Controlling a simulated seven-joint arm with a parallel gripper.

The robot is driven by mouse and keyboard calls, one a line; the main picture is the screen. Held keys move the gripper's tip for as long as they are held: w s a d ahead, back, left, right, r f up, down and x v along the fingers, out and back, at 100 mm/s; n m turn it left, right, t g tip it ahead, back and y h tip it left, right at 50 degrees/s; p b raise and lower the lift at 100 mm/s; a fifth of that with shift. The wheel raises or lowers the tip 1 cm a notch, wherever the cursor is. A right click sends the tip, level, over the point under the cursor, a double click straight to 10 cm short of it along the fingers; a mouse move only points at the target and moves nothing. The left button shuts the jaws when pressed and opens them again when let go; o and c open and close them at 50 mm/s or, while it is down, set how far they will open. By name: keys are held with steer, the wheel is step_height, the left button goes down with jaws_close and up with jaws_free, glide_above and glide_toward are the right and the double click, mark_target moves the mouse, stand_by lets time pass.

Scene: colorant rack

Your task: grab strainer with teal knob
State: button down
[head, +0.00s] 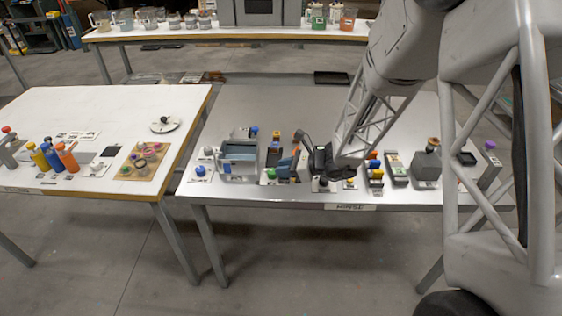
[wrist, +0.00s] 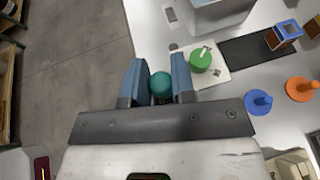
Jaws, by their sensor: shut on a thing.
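In the wrist view, a round teal knob (wrist: 160,86) sits between the two blue-grey fingers of my gripper (wrist: 161,82). The fingers are shut on it from both sides. The strainer body below the knob is hidden by the gripper. In the head view, my gripper (head: 287,170) is low over the front part of the grey table, and the teal knob cannot be made out there. A green knob (wrist: 200,60) on a white card stands just right of the fingertips in the wrist view.
A blue knob (wrist: 258,103), an orange knob (wrist: 300,88) and a dark mat (wrist: 256,50) lie to the right in the wrist view. A grey-blue bin (head: 239,157) stands left of my gripper in the head view. Several knobbed items crowd the grey table (head: 240,105); its back is clearer.

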steer(key=shift+s+d, duration=0.2)
steer(key=shift+s, duration=0.5)
steer(key=shift+r, duration=0.1)
